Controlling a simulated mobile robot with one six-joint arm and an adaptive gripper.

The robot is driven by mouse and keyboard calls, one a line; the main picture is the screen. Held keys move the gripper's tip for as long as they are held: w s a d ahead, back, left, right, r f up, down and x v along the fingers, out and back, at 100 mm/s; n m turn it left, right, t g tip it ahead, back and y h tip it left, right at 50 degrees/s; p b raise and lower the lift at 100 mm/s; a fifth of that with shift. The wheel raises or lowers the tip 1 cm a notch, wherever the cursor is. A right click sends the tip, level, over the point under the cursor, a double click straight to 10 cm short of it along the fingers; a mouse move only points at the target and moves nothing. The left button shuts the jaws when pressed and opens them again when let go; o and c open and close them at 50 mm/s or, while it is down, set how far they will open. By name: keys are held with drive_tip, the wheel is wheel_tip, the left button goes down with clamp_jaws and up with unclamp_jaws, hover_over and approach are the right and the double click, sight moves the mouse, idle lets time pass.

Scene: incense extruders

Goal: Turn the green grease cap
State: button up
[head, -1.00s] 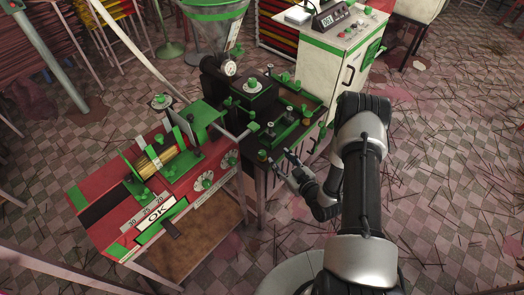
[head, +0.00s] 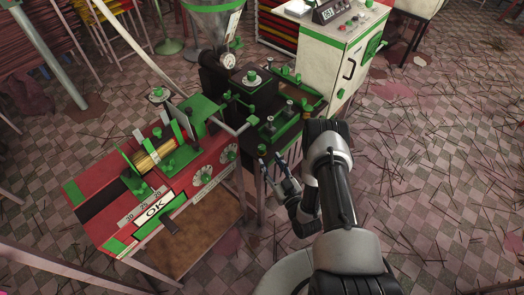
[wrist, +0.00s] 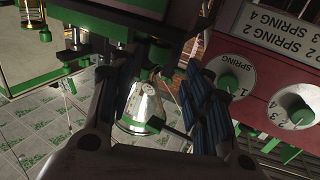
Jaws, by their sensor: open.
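Several small green caps and knobs stand on the dark machine; which one is the grease cap is not certain. A green cap (head: 262,149) at its near left corner is closest to my gripper (head: 279,177), which is a little below and right of it. In the wrist view, a dark green piece (wrist: 160,52) shows just beyond and between the fingers of my gripper (wrist: 165,82); it may be this cap. The fingers are apart and nothing is visibly held. The cap's far side and any contact are hidden.
The red machine (head: 85,208) with dials and an OK sign is left of my gripper; its dial panel (wrist: 262,75) is close on the right in the wrist view. A white cabinet (head: 325,55) stands behind. Stick-strewn floor (head: 440,190) lies right.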

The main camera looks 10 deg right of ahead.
sight(263, 151)
drive_tip(key=b+x, duration=0.1)
drive_tip(key=x, duration=0.7)
drive_tip(key=shift+b, duration=0.4)
clamp_jaws()
